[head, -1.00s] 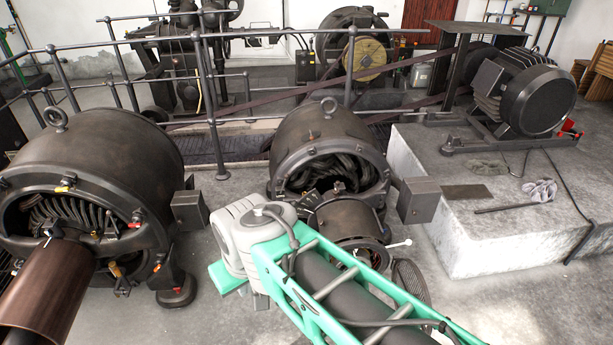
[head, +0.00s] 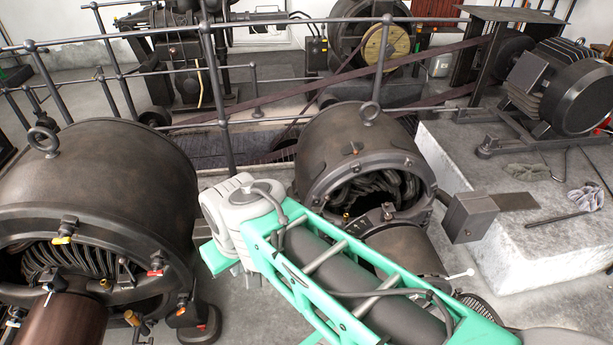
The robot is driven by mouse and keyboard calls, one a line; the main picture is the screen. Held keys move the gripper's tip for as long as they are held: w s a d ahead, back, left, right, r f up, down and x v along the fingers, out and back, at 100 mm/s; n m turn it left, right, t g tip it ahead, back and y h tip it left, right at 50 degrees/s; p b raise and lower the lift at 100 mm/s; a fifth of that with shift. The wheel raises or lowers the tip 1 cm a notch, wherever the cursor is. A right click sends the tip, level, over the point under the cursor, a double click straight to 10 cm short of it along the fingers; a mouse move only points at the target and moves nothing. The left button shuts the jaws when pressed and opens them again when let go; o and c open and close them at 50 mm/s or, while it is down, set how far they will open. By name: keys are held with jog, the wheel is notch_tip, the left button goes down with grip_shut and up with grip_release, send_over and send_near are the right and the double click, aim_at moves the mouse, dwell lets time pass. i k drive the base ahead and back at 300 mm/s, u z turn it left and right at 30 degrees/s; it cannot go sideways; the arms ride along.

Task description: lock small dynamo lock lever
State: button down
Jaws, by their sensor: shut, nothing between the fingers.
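The small dynamo (head: 345,135) stands in the middle of the head view, a dark round housing with a lifting ring on top and coils showing in its open end. A smaller dark cylinder (head: 402,245) sits in front of that end. A thin lever with a white tip (head: 460,274) sticks out at its lower right; I cannot tell whether this is the lock lever or whether it is locked. My green-framed arm (head: 320,265) crosses in front and hides the dynamo's lower left. My gripper is not visible.
The large dynamo (head: 115,185) fills the left, with red and yellow handles at its open end. A grey box (head: 470,217) juts out right of the small dynamo. A pale plinth (head: 500,263) bears a motor (head: 565,85). Metal railings (head: 225,120) run behind both dynamos.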

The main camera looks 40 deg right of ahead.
aim_at(327, 198)
jog(key=i, duration=0.9)
jog(key=z, duration=1.1)
jog(key=i, duration=0.5)
